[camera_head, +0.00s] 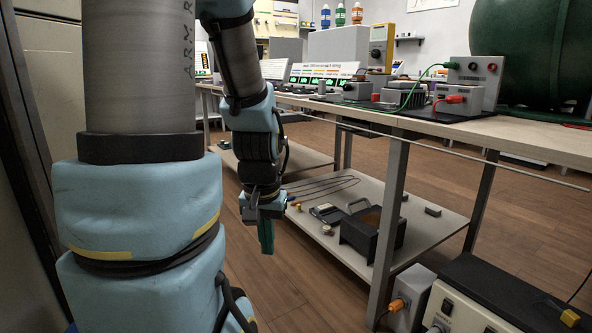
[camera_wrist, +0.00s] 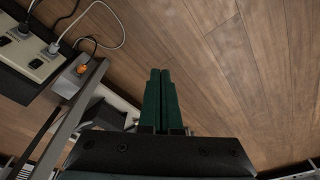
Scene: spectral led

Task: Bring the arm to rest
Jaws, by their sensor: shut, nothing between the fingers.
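My arm is in the left of the head view, with its blue and grey links large in front. My gripper (camera_head: 266,250) hangs down beside the workbench, with its green fingers pointing at the floor. In the wrist view my gripper (camera_wrist: 161,72) shows its two green fingers side by side and touching, with nothing between them. Wooden floor lies beyond the fingertips. The gripper is apart from the bench and its lower shelf, as far as I can tell.
The workbench (camera_head: 540,150) carries a yellow meter (camera_head: 381,47) and a grey terminal box. Its lower shelf (camera_head: 420,225) holds a black box (camera_head: 372,236) and tools. Power units (camera_head: 490,305) stand at the lower right. A green tank (camera_head: 535,50) is behind. Open floor (camera_head: 300,290) lies below the gripper.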

